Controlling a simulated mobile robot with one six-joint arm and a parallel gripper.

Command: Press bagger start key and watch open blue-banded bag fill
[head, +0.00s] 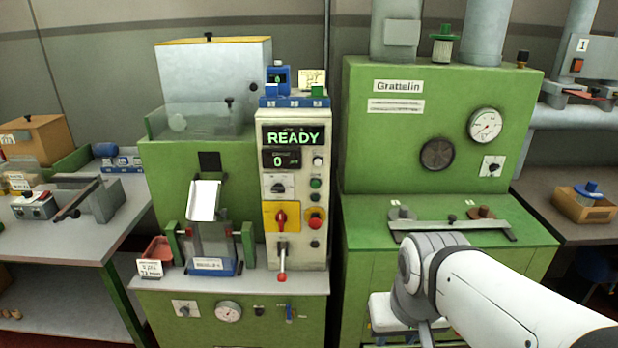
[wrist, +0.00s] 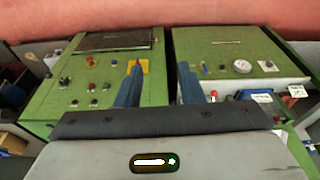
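The bagger (head: 165,170) is green, with a cream control panel (head: 296,262) whose display (head: 292,136) reads READY over a 0. A green button (head: 315,183) sits on the panel; its label is too small to read, so I cannot tell if it is the start key. Under the white chute (head: 204,200), a clear bag (head: 209,243) seems to stand between green posts, above a blue labelled base (head: 208,268); its contents are unclear. In the wrist view my gripper (wrist: 161,80) is open and empty, fingers apart. In the head view its fingers are out of sight.
The green Grattelin machine (head: 400,140) stands right of the bagger, with a flat rail (head: 450,226) across its ledge. A side table (head: 50,240) is at the left. The wrist view shows green panels with buttons (wrist: 88,61) beyond my fingers.

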